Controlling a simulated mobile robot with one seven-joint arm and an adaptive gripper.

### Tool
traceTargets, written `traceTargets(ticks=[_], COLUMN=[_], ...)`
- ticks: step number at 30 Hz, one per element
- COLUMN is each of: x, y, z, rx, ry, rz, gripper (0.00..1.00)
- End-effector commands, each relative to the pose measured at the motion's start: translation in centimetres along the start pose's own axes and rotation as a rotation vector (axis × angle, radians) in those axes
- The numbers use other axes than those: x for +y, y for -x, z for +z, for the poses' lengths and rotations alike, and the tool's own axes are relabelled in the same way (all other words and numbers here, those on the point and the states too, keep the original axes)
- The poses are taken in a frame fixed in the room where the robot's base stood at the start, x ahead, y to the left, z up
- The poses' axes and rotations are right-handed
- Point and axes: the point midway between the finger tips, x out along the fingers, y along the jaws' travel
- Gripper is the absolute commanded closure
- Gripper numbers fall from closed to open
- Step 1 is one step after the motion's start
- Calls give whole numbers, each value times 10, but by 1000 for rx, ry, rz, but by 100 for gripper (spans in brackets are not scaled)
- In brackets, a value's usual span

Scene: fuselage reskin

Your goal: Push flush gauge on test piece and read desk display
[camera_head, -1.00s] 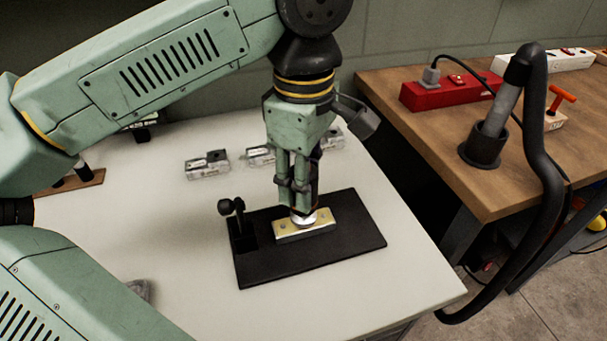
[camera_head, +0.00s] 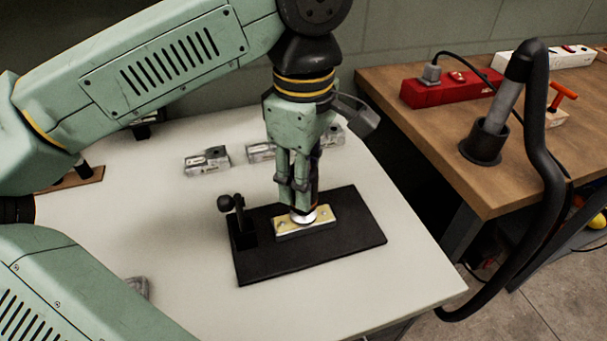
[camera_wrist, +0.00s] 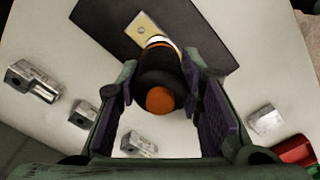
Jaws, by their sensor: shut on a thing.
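My gripper (camera_head: 300,205) points down over the test piece and is shut on the flush gauge. In the wrist view the gauge (camera_wrist: 162,80) is a dark cylinder with an orange end, between the fingers of my gripper (camera_wrist: 165,105). In the head view the gauge's pale round foot (camera_head: 303,217) is at the top of the test piece; I cannot tell how firmly it presses. The test piece (camera_head: 322,222) is a small yellowish block with round fastener heads, lying on a black mat (camera_head: 340,250). It also shows in the wrist view (camera_wrist: 141,29). I cannot make out a desk display reading.
A black stand with a knob (camera_head: 238,220) rises at the mat's left side. Several grey metal blocks (camera_head: 207,161) lie behind it on the white table (camera_head: 400,285). A wooden bench (camera_head: 430,135) at right holds a red power strip (camera_head: 435,93) and a black hose holder (camera_head: 485,145).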

Motion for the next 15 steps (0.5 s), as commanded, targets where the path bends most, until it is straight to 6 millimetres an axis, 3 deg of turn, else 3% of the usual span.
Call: traceTargets(ticks=[15], x=[0], y=[-7], z=[0], rx=[0], ry=[0], rz=[0], gripper=[94])
